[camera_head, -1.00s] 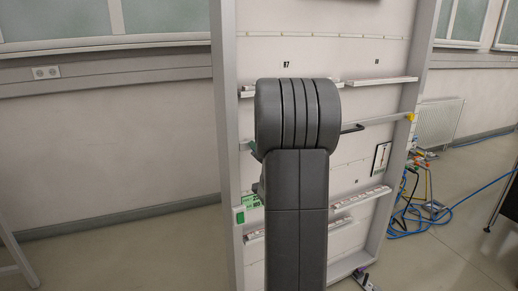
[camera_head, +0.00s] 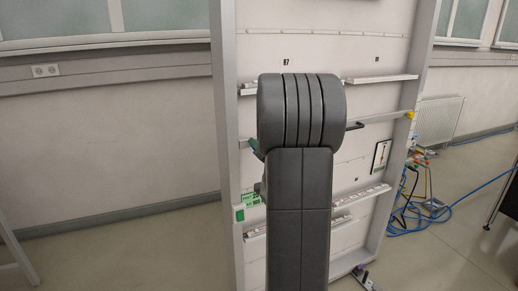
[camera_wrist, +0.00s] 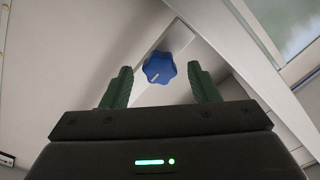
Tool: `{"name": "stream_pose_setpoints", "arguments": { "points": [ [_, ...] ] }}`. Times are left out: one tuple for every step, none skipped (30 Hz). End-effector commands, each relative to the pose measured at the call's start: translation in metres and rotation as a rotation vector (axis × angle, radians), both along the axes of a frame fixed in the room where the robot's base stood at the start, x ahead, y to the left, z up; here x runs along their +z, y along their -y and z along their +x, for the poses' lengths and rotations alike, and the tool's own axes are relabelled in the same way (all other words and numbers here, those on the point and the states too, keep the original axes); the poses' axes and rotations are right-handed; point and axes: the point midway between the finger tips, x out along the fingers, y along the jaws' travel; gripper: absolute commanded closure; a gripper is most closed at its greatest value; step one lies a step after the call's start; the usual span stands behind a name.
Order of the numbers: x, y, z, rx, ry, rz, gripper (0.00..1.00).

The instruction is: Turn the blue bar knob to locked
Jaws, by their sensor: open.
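In the wrist view a blue knob (camera_wrist: 159,68) with a lobed rim and a short white mark on its face sits on a pale rail. My gripper (camera_wrist: 161,80) is open, with its two green fingers apart to the left and right of the knob. The knob appears between and beyond the fingertips, and neither finger is seen touching it. I cannot read any locked label in this view. In the head view my grey arm covers the middle of the panel, and the knob is hidden there.
A tall framed panel (camera_head: 226,120) with several shelves stands ahead. A dark handle (camera_head: 355,126) sticks out right of my arm. A yellow piece (camera_head: 410,115) is on the right post. Blue cables (camera_head: 405,222) lie on the floor at right. The floor at left is largely clear.

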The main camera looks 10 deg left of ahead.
Motion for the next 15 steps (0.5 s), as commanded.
{"name": "stream_pose_setpoints", "arguments": {
  "points": [
    [-0.001, 0.006, -0.008, -0.001, 0.0, 0.0, 0.45],
    [0.0, 0.01, -0.013, -0.001, 0.001, 0.0, 0.45],
    [0.0, 0.016, -0.02, -0.002, 0.001, 0.0, 0.45],
    [-0.001, 0.021, -0.025, -0.004, -0.001, 0.0, 0.45],
    [0.0, 0.025, -0.031, -0.003, 0.001, 0.001, 0.45],
    [0.0, 0.031, -0.039, -0.003, 0.0, 0.0, 0.45],
    [0.0, 0.036, -0.044, -0.003, 0.0, 0.0, 0.45],
    [0.0, 0.04, -0.05, -0.003, 0.001, 0.001, 0.45],
    [-0.001, 0.045, -0.057, -0.002, 0.0, 0.001, 0.45],
    [0.0, 0.049, -0.062, -0.004, 0.001, 0.0, 0.45],
    [0.0, 0.053, -0.067, -0.003, 0.001, 0.001, 0.45],
    [0.0, 0.058, -0.072, -0.003, 0.001, 0.001, 0.45],
    [0.0, 0.061, -0.077, -0.002, 0.001, 0.0, 0.45],
    [0.0, 0.063, -0.08, -0.002, 0.001, 0.0, 0.45],
    [0.0, 0.067, -0.084, -0.003, 0.001, 0.001, 0.45]
  ]
}}
